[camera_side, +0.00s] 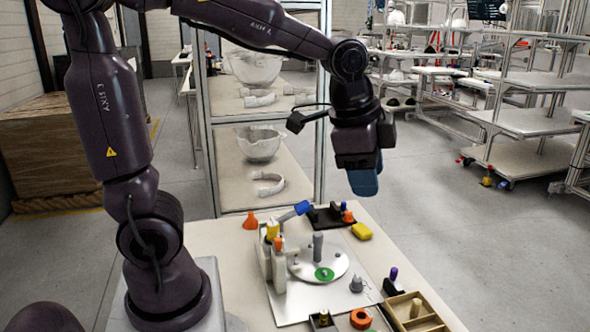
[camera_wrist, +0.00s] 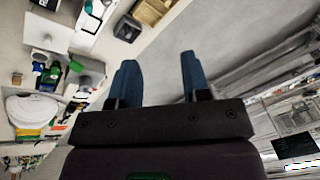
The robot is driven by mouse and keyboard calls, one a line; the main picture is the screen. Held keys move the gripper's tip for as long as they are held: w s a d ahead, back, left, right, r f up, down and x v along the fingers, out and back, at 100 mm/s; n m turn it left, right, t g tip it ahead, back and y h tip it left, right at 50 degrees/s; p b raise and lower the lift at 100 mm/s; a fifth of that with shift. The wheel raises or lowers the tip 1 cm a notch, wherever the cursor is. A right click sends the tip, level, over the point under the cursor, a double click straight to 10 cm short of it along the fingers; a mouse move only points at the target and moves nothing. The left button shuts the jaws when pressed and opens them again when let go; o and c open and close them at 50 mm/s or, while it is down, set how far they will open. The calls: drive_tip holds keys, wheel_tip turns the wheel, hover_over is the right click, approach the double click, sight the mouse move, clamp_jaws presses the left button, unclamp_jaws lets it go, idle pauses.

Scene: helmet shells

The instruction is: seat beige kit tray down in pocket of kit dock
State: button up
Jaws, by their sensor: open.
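The beige kit tray (camera_side: 430,322) is an open box with compartments at the lower right of the side view, partly cut off by the bottom edge. A small beige peg-like piece stands in it. A beige box that looks like the tray (camera_wrist: 155,11) shows at the top edge of the wrist view. I cannot clearly make out the kit dock or its pocket, nor whether the tray sits in it. My gripper (camera_side: 364,184) hangs well above and behind the tray, pointing down. Its blue fingers are apart and empty in the wrist view (camera_wrist: 158,58).
A metal plate with a round disc (camera_side: 318,262) and upright posts fills the table's middle. A dark block with a purple peg (camera_side: 393,274), an orange ring (camera_side: 361,318) and a grey cone (camera_side: 356,284) are near the tray.

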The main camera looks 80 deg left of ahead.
drive_tip(key=s+r+n+t, duration=0.1)
drive_tip(key=s+n+t, duration=0.1)
drive_tip(key=s+n, duration=0.5)
drive_tip(key=s, duration=0.4)
drive_tip(key=shift+r, duration=0.25)
idle(1.5)
